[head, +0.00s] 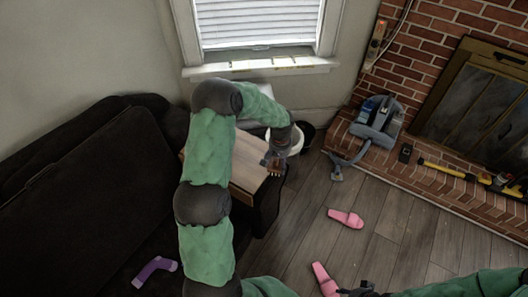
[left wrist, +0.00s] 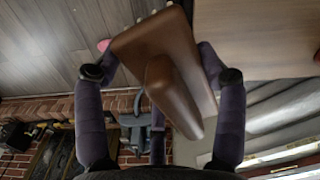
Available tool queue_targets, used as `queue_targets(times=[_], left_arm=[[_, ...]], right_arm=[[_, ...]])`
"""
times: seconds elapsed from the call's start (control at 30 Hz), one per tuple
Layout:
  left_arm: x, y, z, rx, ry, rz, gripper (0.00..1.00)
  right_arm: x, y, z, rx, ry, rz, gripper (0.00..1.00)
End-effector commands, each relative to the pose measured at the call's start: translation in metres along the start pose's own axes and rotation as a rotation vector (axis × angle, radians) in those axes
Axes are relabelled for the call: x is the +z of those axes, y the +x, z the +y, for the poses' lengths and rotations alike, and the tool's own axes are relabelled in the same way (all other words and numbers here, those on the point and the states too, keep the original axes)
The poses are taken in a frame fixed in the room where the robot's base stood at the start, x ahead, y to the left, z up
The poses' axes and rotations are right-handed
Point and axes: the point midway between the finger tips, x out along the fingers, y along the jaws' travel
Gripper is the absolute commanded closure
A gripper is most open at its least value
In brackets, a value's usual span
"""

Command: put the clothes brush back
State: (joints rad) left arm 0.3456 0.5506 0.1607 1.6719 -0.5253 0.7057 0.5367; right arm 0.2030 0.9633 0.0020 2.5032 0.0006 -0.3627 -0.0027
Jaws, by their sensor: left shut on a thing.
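The clothes brush (left wrist: 165,72) is brown wood with a raised grip; pale bristle tufts show along its edge in the left wrist view. My left gripper (left wrist: 160,78) is shut on it, with fingers on both sides. In the head view the left gripper (head: 273,158) is at the right end of a light wooden board (head: 247,160) on the sofa arm, and only a small brown part of the brush (head: 276,170) shows. I cannot tell whether the brush touches the board. My right gripper (head: 362,289) is low at the bottom edge, partly cut off; its jaws are unclear.
A dark sofa (head: 90,190) fills the left, with a purple sock (head: 155,269) on it. Pink slippers (head: 346,218) lie on the wood floor. A white bucket (head: 294,142) stands behind the board. A grey vacuum (head: 378,122) and yellow tool (head: 452,171) lie on the brick hearth.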

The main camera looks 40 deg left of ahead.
Motion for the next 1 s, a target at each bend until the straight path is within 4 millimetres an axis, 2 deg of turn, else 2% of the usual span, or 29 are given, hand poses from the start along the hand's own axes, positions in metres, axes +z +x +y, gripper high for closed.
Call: queue_targets(times=[0.17,0.57,0.8,1.0], left_arm=[[-0.015,0.006,-0.012,0.0,-0.021,0.0,0.6],[-0.086,0.045,-0.051,-0.001,-0.02,0.001,0.6],[-0.111,0.083,-0.065,-0.001,-0.018,-0.001,0.6],[-0.122,0.092,-0.07,-0.001,-0.016,0.002,0.6]], right_arm=[[0.001,0.0,0.0,0.0,0.0,-0.001,0.57],[0.0,0.024,0.008,0.0,0.0,-0.002,0.57],[-0.001,0.038,0.013,0.0,0.0,-0.001,0.57],[-0.001,0.042,0.015,0.0,0.0,-0.001,0.57]])
